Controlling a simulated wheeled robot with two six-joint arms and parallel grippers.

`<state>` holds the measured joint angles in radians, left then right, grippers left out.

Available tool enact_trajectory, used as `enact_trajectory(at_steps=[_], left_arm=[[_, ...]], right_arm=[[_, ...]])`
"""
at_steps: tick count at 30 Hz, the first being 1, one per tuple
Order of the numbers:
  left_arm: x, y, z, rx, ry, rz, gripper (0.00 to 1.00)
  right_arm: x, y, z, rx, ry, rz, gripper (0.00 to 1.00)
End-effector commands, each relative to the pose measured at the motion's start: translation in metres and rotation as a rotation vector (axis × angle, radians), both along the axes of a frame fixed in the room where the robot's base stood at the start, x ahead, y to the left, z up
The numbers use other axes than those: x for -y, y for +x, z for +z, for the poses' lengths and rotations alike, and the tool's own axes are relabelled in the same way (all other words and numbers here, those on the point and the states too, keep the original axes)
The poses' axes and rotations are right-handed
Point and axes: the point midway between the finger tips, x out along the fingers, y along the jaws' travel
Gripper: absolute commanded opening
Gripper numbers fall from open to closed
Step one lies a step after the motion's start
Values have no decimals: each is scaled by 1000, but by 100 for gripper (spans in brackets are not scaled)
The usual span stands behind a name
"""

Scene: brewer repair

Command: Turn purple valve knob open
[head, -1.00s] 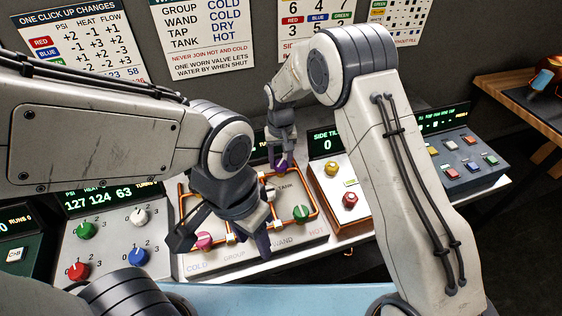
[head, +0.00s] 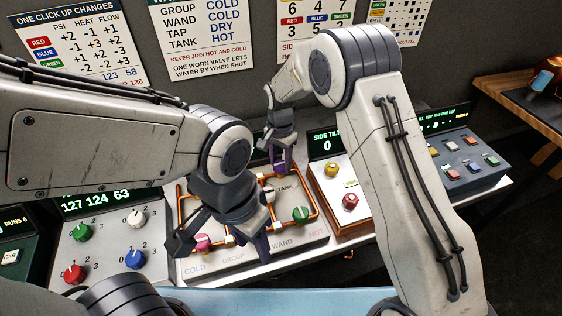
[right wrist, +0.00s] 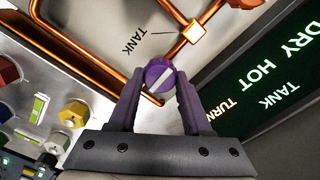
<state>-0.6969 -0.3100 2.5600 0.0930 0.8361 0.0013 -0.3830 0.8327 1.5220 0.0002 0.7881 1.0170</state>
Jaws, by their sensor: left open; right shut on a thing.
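The purple valve knob (right wrist: 160,77) shows in the right wrist view between the fingers of my right gripper (right wrist: 160,97), near the word TANK and a copper pipe joint. A white bar marks its face. My right gripper is shut on it; in the head view this gripper (head: 279,160) reaches down at the back of the pipe panel (head: 300,236), and the knob is mostly hidden there. My left gripper (head: 222,248) is open over the front of the panel, near the pink knob (head: 203,242), and holds nothing.
A green knob (head: 300,214) sits at the panel's right. A box with yellow and red knobs (head: 350,201) stands close on the right. A grey box of dials (head: 110,245) is on the left. Wall charts hang behind. My arms cover much of the bench.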

Motion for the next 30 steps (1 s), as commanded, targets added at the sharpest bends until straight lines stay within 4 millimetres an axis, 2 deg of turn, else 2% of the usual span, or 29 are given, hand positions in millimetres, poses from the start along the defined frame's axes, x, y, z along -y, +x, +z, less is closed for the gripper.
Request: enact_trajectory(at_steps=[19, 20, 21, 22, 30], left_arm=[[0, 0, 0, 0, 0, 0, 50], [0, 0, 0, 0, 0, 0, 50], [0, 0, 0, 0, 0, 0, 50], [0, 0, 0, 0, 0, 0, 50], [0, 0, 0, 0, 0, 0, 50]], right_arm=[[0, 2, 2, 8, 2, -51, 0], [0, 2, 2, 7, 3, -51, 57], [0, 2, 2, 7, 3, -51, 72], [0, 2, 2, 7, 2, -50, 79], [0, 1, 1, 3, 1, -49, 79]])
